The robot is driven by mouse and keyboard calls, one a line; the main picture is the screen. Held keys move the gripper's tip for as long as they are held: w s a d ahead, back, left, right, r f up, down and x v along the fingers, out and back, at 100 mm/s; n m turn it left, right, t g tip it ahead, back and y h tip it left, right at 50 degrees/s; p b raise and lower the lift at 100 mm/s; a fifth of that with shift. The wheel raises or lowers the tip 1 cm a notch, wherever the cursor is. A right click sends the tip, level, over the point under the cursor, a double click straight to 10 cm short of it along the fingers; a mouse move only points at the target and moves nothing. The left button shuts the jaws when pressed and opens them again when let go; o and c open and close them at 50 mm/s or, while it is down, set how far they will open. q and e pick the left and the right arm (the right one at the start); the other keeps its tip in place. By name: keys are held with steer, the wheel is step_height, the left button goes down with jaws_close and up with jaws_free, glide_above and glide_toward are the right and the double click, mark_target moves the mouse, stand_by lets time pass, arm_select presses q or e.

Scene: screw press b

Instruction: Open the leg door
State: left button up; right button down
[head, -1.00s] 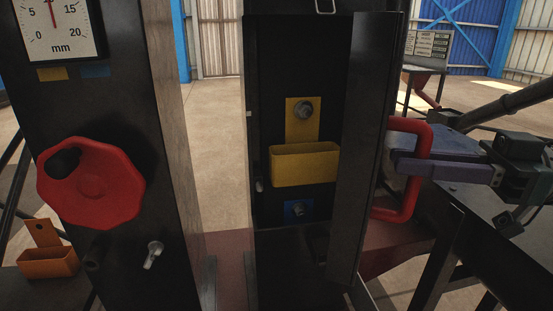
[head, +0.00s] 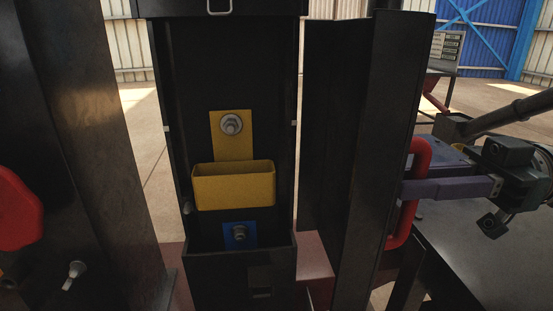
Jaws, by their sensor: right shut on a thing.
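The leg door (head: 390,120) is a tall dark panel, swung out to the right of the open leg (head: 270,70). A red handle (head: 420,155) is on the door's right side. My right gripper (head: 420,188) comes in from the right, with its purple fingers shut on the red handle. Inside the leg are a yellow plate with a bolt (head: 231,125), a yellow bin (head: 235,190) and a blue plate with a bolt (head: 239,233). The door's far side is partly hidden. My left gripper is not in view.
A dark column (head: 95,150) stands at the left, with a red knob (head: 15,210) cut off by the picture edge. A dark table (head: 490,255) is at the lower right. A sign (head: 447,48) stands far behind. Open floor lies between the column and the leg.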

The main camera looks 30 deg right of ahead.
steer(key=shift+d, duration=0.1)
stand_by(0.3)
steer(key=c, duration=0.8)
jaws_free()
steer(key=shift+w, duration=0.1)
steer(key=b+v, duration=0.3)
steer(key=v, duration=0.7)
